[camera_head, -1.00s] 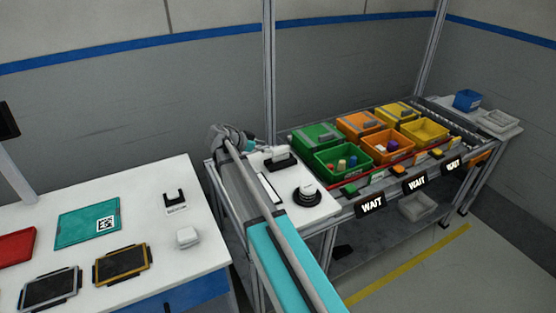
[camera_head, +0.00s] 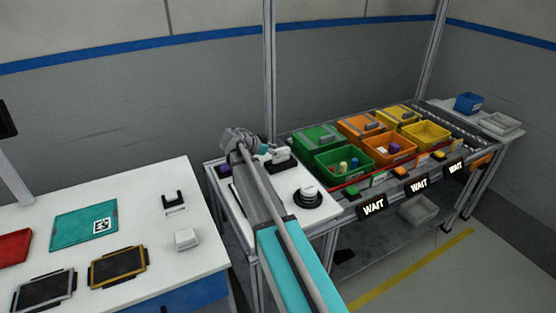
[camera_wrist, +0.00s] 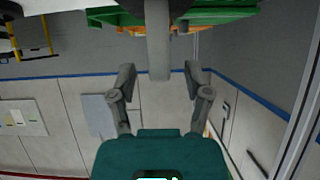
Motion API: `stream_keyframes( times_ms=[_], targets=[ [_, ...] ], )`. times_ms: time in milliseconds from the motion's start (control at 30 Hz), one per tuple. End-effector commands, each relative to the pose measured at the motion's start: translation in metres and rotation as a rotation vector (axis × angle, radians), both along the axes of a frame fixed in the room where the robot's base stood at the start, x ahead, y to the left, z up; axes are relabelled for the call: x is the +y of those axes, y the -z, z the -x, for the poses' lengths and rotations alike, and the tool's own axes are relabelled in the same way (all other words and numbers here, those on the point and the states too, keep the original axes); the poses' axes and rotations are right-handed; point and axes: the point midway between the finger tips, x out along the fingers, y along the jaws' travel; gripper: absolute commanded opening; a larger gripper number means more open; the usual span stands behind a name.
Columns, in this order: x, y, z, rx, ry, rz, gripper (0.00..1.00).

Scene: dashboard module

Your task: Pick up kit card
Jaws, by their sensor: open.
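A pale upright piece (camera_head: 283,151), which looks like the kit card, stands in a dark holder (camera_head: 284,162) at the back of the small white table. My gripper (camera_head: 270,152) is just left of it, small and partly hidden by my arm. In the wrist view, turned upside down, the open fingers (camera_wrist: 162,85) stand on either side of a grey bar (camera_wrist: 158,45) reaching in from the top. The bar may be the same piece; I cannot tell whether the fingers touch it.
A black round base with a white top (camera_head: 307,196) stands near the small table's front. Green, orange and yellow bins (camera_head: 344,170) stand on the rack to the right. A white workbench (camera_head: 150,205) holding a teal panel (camera_head: 84,226) is at the left.

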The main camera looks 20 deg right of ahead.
Motion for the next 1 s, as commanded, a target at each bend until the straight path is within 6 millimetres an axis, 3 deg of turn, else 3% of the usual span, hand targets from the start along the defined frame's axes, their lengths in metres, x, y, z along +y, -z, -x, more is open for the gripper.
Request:
stream_keyframes(
  times_ms=[233, 833, 1000],
  targets=[
    [-0.02, 0.012, -0.001, 0.0, 0.0, 0.0, 0.63],
    [-0.022, 0.012, -0.001, 0.0, 0.0, 0.0, 0.63],
    [-0.022, 0.012, -0.001, 0.0, 0.0, 0.0, 0.31]
  ],
)
